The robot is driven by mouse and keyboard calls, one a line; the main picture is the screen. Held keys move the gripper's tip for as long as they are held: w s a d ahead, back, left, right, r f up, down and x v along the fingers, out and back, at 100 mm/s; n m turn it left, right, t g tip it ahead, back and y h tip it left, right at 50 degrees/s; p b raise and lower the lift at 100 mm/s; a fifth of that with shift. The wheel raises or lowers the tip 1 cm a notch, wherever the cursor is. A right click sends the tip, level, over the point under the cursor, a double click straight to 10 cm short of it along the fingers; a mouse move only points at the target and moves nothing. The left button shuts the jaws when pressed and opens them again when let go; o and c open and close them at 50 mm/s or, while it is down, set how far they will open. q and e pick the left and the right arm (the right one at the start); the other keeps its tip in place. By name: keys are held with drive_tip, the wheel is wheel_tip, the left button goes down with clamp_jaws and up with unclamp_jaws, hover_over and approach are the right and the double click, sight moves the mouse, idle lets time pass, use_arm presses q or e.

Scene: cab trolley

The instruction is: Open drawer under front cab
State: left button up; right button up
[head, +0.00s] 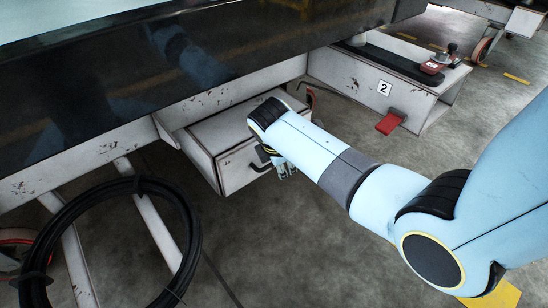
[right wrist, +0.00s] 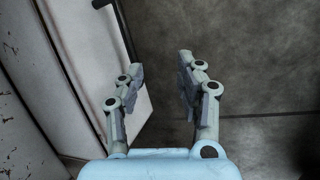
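The white drawer unit (head: 207,165) hangs under the black front cab (head: 100,95) in the head view. Its front face carries a dark handle (head: 257,167), partly hidden by my right arm. I cannot tell whether the drawer is slid out. My right gripper (head: 284,172) points down just right of the handle. In the right wrist view my gripper (right wrist: 160,72) is open, with nothing between its fingers. The white drawer face (right wrist: 95,60) lies to the left there, and a bit of dark handle (right wrist: 101,3) shows at the top edge. My left gripper is not in view.
A coiled black cable (head: 190,235) hangs at the lower left. A white trolley box marked 2 (head: 350,80) with a red pedal (head: 390,122) stands behind to the right. The grey floor in front of the drawer (head: 300,240) is clear.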

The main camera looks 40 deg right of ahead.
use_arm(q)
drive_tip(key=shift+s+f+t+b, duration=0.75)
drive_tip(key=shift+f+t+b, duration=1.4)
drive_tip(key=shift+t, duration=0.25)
use_arm(e)
drive_tip(key=w+d+f+n, duration=0.1)
drive_tip(key=w, duration=0.1)
drive_tip(key=w+d+f+n+b, duration=0.1)
drive_tip(key=w+f, duration=0.1)
drive_tip(key=w+d+f, duration=0.1)
drive_tip(key=w+f, duration=0.1)
drive_tip(key=shift+w+d+f+n+h, duration=0.15)
drive_tip(key=shift+w+f+n+h, duration=0.15)
drive_tip(key=shift+n, duration=0.1)
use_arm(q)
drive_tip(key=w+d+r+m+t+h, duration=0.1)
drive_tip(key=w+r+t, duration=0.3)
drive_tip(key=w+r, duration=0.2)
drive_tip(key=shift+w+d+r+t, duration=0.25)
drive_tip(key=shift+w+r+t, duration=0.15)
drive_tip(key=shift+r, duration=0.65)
use_arm(e)
clamp_jaws()
